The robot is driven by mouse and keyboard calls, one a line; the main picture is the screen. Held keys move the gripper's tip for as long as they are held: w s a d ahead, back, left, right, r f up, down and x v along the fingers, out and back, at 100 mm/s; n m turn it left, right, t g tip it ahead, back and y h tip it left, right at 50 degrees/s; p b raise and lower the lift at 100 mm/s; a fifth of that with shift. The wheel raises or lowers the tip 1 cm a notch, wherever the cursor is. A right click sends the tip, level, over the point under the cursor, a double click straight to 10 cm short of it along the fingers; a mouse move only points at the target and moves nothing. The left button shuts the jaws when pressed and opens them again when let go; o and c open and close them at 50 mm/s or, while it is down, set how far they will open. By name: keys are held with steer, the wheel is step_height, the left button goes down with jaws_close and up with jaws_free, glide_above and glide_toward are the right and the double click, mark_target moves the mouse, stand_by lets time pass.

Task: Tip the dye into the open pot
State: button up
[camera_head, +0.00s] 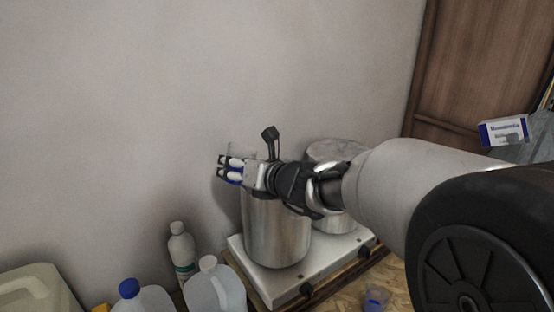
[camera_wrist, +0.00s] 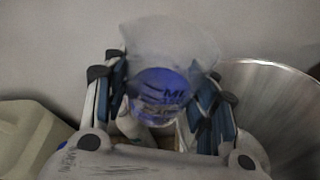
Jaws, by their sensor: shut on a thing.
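My gripper (camera_head: 232,171) is shut on a clear measuring cup (camera_wrist: 172,45) with blue dye (camera_wrist: 160,88) inside it. The cup shows faintly above the fingers in the head view (camera_head: 241,149). In the wrist view (camera_wrist: 160,105) the fingers stand on both sides of the cup. A tall steel pot (camera_head: 276,235) stands on the hot plate, below and slightly right of my gripper. Its open mouth shows at the right of the wrist view (camera_wrist: 268,95); in the head view my gripper and wrist cover its rim. The cup is left of this mouth.
A second steel pot (camera_head: 337,149) stands behind my arm on the white hot plate (camera_head: 327,262). Jugs (camera_head: 216,291) and a white bottle (camera_head: 182,250) stand at the lower left. A small blue cup (camera_head: 375,298) sits on the board at the front. The wall is close behind.

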steer(key=shift+w+d+r+m+p, duration=0.3)
steer(key=shift+r+m+p, duration=0.15)
steer(key=shift+p, duration=0.45)
steer(key=shift+w+d+f+m+y+p, duration=0.2)
steer(key=shift+d+f+m+y+p, duration=0.25)
steer(key=shift+m+p, duration=0.1)
steer(key=shift+w+d+p, duration=0.1)
steer(key=shift+p, duration=0.35)
steer(key=shift+r+m+y+p, duration=0.25)
steer(key=shift+r+m+p, duration=0.45)
steer(key=shift+p, duration=0.35)
steer(key=shift+r+m+y+p, duration=0.15)
steer(key=shift+m+y+p, duration=0.15)
steer(key=shift+m+p, duration=0.5)
steer(key=shift+f+m+g, duration=0.2)
steer(key=shift+m+g, duration=0.1)
steer(key=shift+d+f+m+y, duration=0.1)
steer(key=shift+f+m+y, duration=0.35)
steer(key=shift+m, duration=0.45)
steer(key=shift+w, duration=0.1)
